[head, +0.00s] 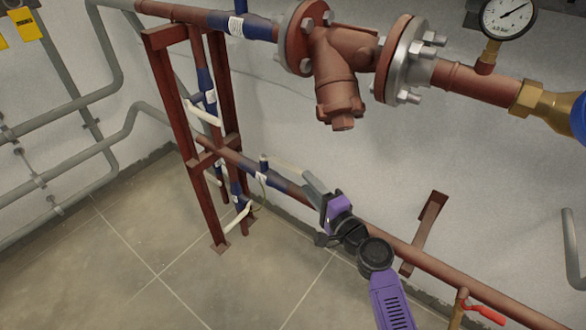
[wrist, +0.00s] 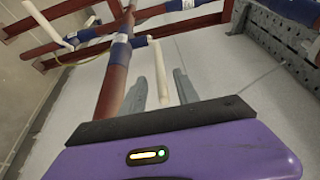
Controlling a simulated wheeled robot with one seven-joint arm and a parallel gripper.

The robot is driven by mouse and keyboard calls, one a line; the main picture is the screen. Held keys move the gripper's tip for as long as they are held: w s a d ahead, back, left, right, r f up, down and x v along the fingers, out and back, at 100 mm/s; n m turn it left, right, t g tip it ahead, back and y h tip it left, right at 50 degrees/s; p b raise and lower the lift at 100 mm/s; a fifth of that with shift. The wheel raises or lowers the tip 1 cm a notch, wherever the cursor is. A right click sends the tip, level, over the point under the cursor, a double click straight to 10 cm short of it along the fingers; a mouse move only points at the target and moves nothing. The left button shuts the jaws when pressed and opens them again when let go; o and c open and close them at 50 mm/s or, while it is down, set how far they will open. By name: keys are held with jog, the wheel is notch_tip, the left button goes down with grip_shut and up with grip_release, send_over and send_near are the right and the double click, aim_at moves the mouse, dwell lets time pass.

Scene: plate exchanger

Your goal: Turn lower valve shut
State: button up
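A blue valve (head: 263,170) sits on the lower brown pipe (head: 400,249). Its long cream handle (head: 285,168) points right along the wall, toward my gripper (head: 314,186). In the wrist view the handle (wrist: 160,72) lies between the two grey fingers of my gripper (wrist: 160,92), with gaps showing at both sides. The fingers are apart, one on each side of the handle. The handle's near end is close to the dark palm. Another blue valve with a white handle (head: 237,219) is lower down on the red frame; I cannot tell which one the task names.
A red upright frame (head: 172,100) stands left of the gripper, with another white-handled valve (head: 204,113) higher up. A flanged brown pipe assembly (head: 338,70) hangs above. A red bracket (head: 424,232) and a red-handled valve (head: 485,313) are at right. Tiled floor at left is clear.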

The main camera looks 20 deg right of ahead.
aim_at(296, 171)
jog(key=shift+b+x, duration=0.5)
jog(key=shift+x, duration=3.05)
grip_shut()
jog(key=shift+f, duration=0.1)
